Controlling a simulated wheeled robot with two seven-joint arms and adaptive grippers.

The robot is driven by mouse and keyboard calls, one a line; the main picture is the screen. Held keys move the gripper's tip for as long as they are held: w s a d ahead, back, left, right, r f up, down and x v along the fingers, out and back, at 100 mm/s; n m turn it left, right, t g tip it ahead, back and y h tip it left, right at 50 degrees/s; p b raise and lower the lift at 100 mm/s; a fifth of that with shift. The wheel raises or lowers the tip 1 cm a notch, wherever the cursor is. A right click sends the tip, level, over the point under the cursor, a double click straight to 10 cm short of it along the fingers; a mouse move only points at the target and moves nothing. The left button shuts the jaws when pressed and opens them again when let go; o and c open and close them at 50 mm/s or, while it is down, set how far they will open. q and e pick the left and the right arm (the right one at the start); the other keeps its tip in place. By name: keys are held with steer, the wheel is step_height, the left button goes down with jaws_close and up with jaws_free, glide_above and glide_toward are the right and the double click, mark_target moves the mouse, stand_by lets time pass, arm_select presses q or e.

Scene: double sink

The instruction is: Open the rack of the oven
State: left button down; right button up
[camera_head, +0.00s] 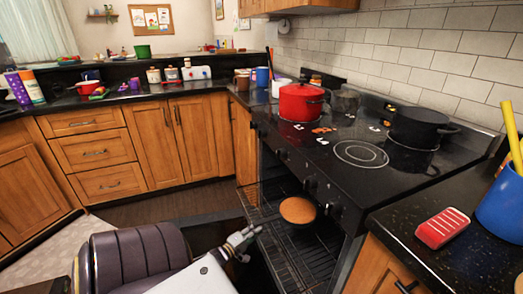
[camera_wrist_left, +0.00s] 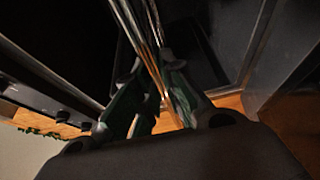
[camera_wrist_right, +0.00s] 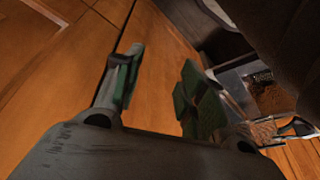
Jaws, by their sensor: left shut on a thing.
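The oven (camera_head: 285,165) stands under the black cooktop, and its front is open onto a dark inside. Wire rack bars (camera_head: 292,262) show at the opening, with a round brown item (camera_head: 298,210) above them. My left gripper (camera_head: 246,237) is at the front of the opening. In the left wrist view its green-padded fingers (camera_wrist_left: 157,88) are shut on the rack's thin wires (camera_wrist_left: 142,35). My right gripper is outside the head view. In the right wrist view its fingers (camera_wrist_right: 155,85) are wide apart and empty, in front of wooden cabinet fronts (camera_wrist_right: 150,60).
A red pot (camera_head: 300,102) and a black pan (camera_head: 420,127) stand on the cooktop. A red-and-white item (camera_head: 442,228) and a blue container (camera_head: 503,208) are on the right counter. Wooden cabinets (camera_head: 180,135) line the back left, with floor before them.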

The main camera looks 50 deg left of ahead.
arm_select(q)
steer(key=s, duration=0.1)
steer(key=s+a+p, duration=0.1)
steer(key=s, duration=0.3)
steer(key=shift+s+a+f, duration=0.1)
steer(key=shift+s+a, duration=0.15)
arm_select(e)
steer(key=f, duration=0.3)
steer(key=shift+d+g, duration=0.2)
steer(key=shift+g, duration=0.2)
arm_select(q)
steer(key=c, duration=1.8)
jaws_free()
arm_select(e)
steer(key=shift+r, duration=0.15)
steer(key=shift+w+r, duration=0.1)
steer(key=shift+w, duration=0.05)
arm_select(q)
steer(key=s+d, duration=0.1)
steer(key=s, duration=1)
steer(key=shift+s+d, duration=0.15)
steer(key=shift+s, duration=0.25)
